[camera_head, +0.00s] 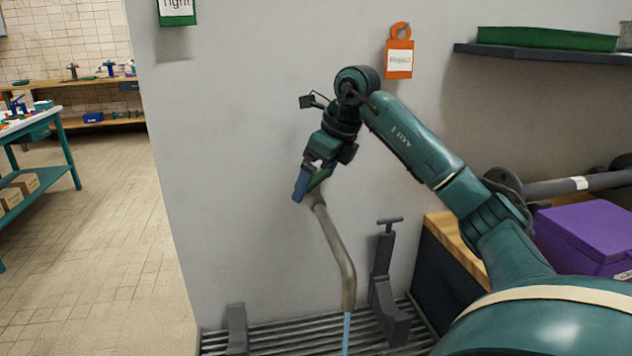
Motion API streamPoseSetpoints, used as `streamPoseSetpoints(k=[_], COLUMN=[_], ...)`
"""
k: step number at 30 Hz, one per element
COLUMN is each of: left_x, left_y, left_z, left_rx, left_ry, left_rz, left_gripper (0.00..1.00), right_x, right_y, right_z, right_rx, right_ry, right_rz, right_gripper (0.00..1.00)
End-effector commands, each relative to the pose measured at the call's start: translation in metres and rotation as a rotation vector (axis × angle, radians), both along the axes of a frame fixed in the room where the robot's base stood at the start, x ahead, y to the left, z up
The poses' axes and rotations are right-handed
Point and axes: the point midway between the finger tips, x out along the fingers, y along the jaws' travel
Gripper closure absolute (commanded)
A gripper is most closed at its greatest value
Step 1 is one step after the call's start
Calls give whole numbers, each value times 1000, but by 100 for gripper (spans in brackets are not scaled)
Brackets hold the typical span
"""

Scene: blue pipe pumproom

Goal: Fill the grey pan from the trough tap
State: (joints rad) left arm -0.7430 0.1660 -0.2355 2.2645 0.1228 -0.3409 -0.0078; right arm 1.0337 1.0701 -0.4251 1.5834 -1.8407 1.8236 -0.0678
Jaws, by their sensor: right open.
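The trough tap's bent grey spout (335,245) stands out from the pale wall and curves down. A thin blue stream of water (346,335) falls from its lower end past the bottom edge of the picture. My right gripper (309,190) is open at the upper end of the spout, with a blue finger and a green finger. I cannot tell whether the fingers touch the tap. My left gripper is not in view. I do not see the grey pan.
Below is a slatted grey grate (275,340) with a dark T-handled bracket (386,285) and a smaller grey bracket (237,328). A purple box (580,238) stands right. A shelf (540,53) holds a green tray (545,39). Open tiled floor lies left.

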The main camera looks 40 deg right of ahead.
Motion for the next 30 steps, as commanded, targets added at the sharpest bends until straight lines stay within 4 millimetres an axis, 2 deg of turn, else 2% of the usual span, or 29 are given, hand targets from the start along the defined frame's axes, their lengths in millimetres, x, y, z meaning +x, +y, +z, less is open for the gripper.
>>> streamPoseSetpoints(k=[11, 22, 28, 30], left_x=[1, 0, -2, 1], left_y=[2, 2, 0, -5], left_z=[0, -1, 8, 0], left_rx=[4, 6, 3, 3], left_ry=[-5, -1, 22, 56], left_rz=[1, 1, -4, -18], left_gripper=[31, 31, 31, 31], right_x=[2, 2, 2, 2], right_y=[1, 1, 0, 0], right_z=[-6, -5, 0, 0], right_rx=[0, 0, 0, 0], right_ry=[0, 0, 3, 4], right_rz=[-1, 0, 55, 104], right_gripper=[0, 30, 32, 32])
